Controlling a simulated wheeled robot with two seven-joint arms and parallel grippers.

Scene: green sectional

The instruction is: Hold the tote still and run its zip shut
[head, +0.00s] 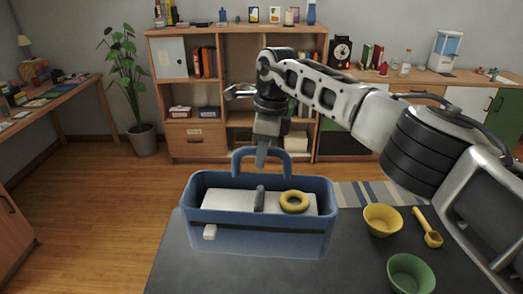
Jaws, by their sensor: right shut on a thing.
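A blue tote (312,236) stands upright at the far edge of the dark table, its top open. A dark strip runs along its front wall, with a white tab (210,232) near the strip's left end. A white block, a grey upright piece (259,198) and a yellow ring (294,201) show inside the tote. My right gripper (262,156) points down from above and is shut on the tote's raised handle (237,161) near the middle of its top bar. The fingertips partly hide the handle there. My left gripper is not in view.
On the dark table (345,262), right of the tote, are a yellow bowl (382,220), a yellow scoop (428,228), a green bowl (411,274) and a striped cloth (352,194). The table in front of the tote is clear.

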